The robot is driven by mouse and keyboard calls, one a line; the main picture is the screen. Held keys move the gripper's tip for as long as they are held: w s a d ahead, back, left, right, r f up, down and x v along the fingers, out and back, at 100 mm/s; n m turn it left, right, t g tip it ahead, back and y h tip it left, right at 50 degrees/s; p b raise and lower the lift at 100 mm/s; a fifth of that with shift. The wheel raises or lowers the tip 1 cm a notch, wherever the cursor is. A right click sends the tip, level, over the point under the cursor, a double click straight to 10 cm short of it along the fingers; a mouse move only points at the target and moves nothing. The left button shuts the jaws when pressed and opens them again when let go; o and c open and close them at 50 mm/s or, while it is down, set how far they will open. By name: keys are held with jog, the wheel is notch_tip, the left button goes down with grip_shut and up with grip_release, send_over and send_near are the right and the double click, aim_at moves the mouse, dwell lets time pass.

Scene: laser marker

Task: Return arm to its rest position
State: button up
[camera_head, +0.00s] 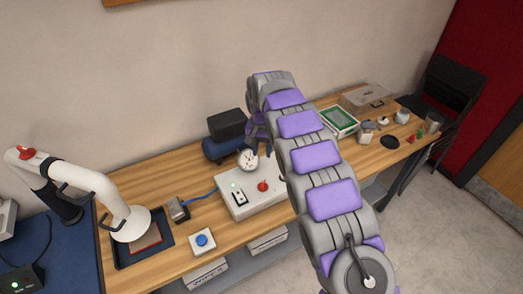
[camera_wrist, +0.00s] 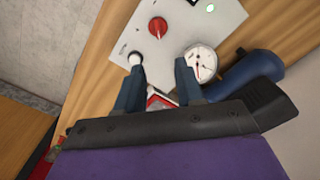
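My arm, grey with purple pads, reaches from the lower right of the head view over the workbench. My gripper (camera_head: 258,138) points down beside the white control box (camera_head: 252,199) and its round gauge (camera_head: 248,159). In the wrist view my gripper (camera_wrist: 159,66) has two dark fingers spread apart, with nothing held between them. The left fingertip is close to a small white-and-black knob (camera_wrist: 135,58) on the box; I cannot tell if they touch. The right fingertip is beside the gauge (camera_wrist: 202,63). A red knob (camera_wrist: 158,26) and a lit green light (camera_wrist: 210,8) show above.
A blue-and-black compressor (camera_head: 222,145) stands behind the box. A green-topped tray (camera_head: 338,119), a clear case (camera_head: 366,98) and small items are at right. A black chair (camera_head: 450,90) stands beyond.

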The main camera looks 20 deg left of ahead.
jog(key=s+d+r+m+b, duration=0.1)
jog(key=s+d+r, duration=0.25)
jog(key=d, duration=0.55)
jog(key=s+d+r+h+b, duration=0.1)
jog(key=s+d+r, duration=0.25)
jog(key=d, duration=0.45)
jog(key=s+d+r+m+b, duration=0.1)
jog(key=s+d+r, duration=0.3)
jog(key=d, duration=0.5)
jog(key=s+d+f+b, duration=0.1)
jog(key=s+d+f, duration=0.1)
jog(key=s, duration=0.8)
jog(key=s+d+f+g+b, duration=0.1)
jog(key=s+d, duration=0.4)
jog(key=s, duration=0.6)
jog(key=s+d+f+y+b, duration=0.1)
jog(key=s+d+f, duration=0.2)
jog(key=s, duration=0.7)
jog(key=shift+s+d+g, duration=0.25)
jog(key=shift+d+g, duration=0.15)
jog(key=shift+d, duration=0.25)
